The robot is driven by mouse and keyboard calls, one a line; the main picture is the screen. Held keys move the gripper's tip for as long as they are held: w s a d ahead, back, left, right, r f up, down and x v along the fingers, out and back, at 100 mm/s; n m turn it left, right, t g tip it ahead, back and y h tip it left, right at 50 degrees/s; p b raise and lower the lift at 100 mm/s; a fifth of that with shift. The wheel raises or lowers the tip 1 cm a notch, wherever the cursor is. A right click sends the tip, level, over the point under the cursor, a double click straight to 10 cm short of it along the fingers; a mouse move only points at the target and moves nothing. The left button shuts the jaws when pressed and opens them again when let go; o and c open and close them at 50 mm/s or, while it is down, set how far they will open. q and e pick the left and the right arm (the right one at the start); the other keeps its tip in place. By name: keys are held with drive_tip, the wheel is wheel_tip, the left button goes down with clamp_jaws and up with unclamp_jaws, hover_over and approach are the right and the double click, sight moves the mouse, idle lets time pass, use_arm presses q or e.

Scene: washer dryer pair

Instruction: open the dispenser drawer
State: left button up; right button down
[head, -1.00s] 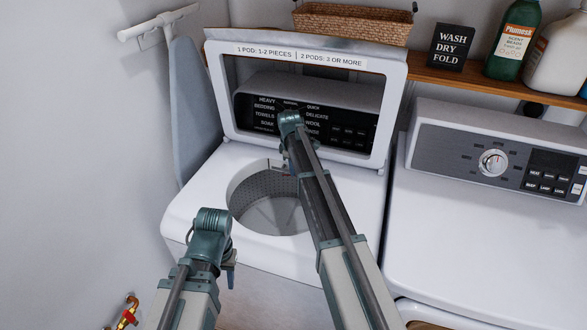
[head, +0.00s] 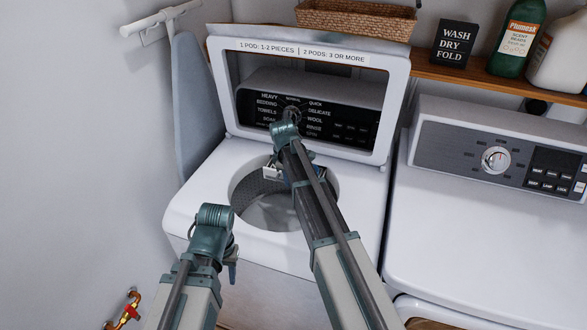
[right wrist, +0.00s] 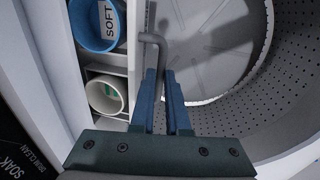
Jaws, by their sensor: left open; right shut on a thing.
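The dispenser drawer (head: 272,174) stands out over the back of the washer's drum opening; my right arm covers its middle. In the right wrist view the drawer (right wrist: 112,63) shows a blue round cup marked SOFT (right wrist: 92,25) and a white cup with a green mark (right wrist: 105,95). My right gripper (right wrist: 167,88) is shut on the drawer's grey bar handle (right wrist: 150,38), beside the drum. In the head view its fingers are hidden behind my wrist. My left gripper (head: 232,254) is open and empty, low in front of the washer's left side.
The washer's lid (head: 392,105) stands raised behind my right arm, with the control panel (head: 345,128) seen through it. The perforated drum (right wrist: 287,80) is open below. A dryer (head: 470,235) stands to the right. A shelf (head: 450,72) crosses the back.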

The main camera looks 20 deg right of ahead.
drive_tip(key=shift+s+a, duration=0.4)
drive_tip(key=shift+s, duration=0.25)
drive_tip(key=c, duration=1.2)
unclamp_jaws()
drive_tip(key=shift+r, duration=0.1)
drive_tip(key=r+p, duration=0.4)
drive_tip(key=s+a+r+p, duration=0.1)
drive_tip(key=r+p, duration=0.4)
drive_tip(key=s+r+p, duration=0.1)
drive_tip(key=r+p, duration=0.3)
drive_tip(key=shift+a+r+p, duration=0.2)
drive_tip(key=shift+p, duration=0.1)
